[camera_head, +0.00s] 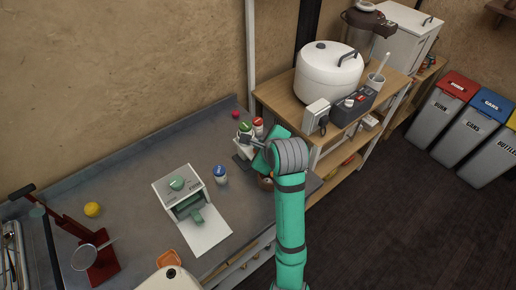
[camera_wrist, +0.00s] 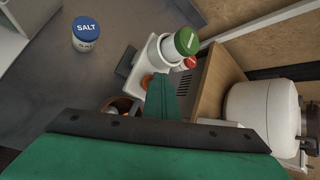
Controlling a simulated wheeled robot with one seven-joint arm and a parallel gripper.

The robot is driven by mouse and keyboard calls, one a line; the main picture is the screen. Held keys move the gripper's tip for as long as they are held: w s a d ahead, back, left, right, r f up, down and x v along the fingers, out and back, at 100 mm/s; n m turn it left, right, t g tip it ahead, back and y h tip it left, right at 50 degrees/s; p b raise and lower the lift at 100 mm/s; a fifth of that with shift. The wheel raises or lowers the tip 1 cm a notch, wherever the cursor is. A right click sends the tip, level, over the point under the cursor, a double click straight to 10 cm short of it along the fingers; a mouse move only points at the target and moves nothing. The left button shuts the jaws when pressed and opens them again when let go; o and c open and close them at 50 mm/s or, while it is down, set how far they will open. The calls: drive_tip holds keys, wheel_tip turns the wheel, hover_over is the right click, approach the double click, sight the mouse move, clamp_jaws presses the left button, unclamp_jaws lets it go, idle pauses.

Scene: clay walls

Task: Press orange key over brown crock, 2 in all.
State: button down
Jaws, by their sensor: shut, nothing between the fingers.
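My gripper (camera_wrist: 162,84) is shut and empty, its green fingers pointing at a pale dispenser (camera_wrist: 136,74) with bottles on it. A small orange key (camera_wrist: 147,79) shows on the dispenser, right beside the fingertips and partly hidden by them. I cannot tell whether they touch. The brown crock (camera_wrist: 118,105) stands below, beside the fingers, its near side hidden by my gripper. In the head view the crock (camera_head: 265,183) is mostly behind my arm, and the key is hidden. A green-capped bottle (camera_wrist: 187,40) and a red-capped one (camera_wrist: 190,62) top the dispenser.
A blue-lidded salt jar (camera_head: 220,174) stands left of the dispenser on the grey counter. A white press-like device (camera_head: 172,188) is farther left. A wooden shelf with a white cooker (camera_head: 328,72) rises close on the right.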

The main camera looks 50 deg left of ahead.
drive_tip(key=shift+r, duration=0.45)
drive_tip(key=shift+s+r, duration=0.1)
drive_tip(key=shift+r, duration=0.2)
drive_tip(key=shift+r, duration=0.1)
drive_tip(key=shift+r, duration=2.4)
